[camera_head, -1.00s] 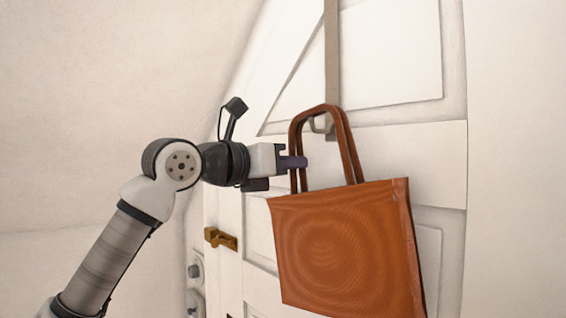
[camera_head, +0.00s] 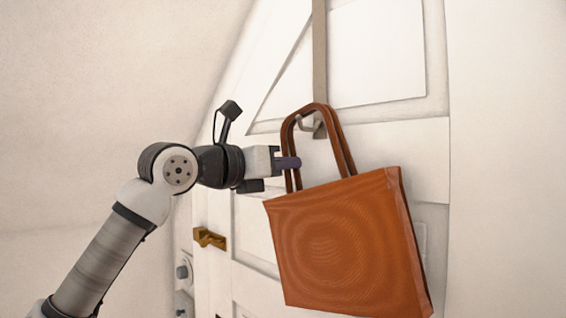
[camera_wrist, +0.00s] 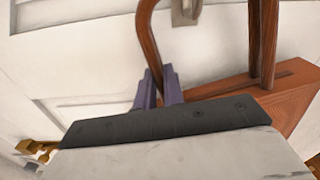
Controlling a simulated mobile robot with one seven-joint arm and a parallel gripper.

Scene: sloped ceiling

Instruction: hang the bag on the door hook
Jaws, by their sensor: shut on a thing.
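The orange-brown bag (camera_head: 345,245) hangs from its two looped handles in front of the door, tilted a little. My gripper (camera_head: 291,163) is shut on the left side of the bag's handles (camera_head: 342,150). The wrist view shows the purple fingers (camera_wrist: 159,90) around a handle strand. The grey door hook (camera_head: 312,124) sits at the lower end of a long metal strip. In the head view it shows through the top of the handle loop. In the wrist view the hook (camera_wrist: 185,12) is at the top edge, partly cut off. I cannot tell whether the handles rest on it.
The white panelled door (camera_head: 400,140) stands behind the bag. A brass door handle (camera_head: 209,238) is at its left, with round knobs (camera_head: 182,272) below. A sloped pale wall (camera_head: 90,90) is on the left.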

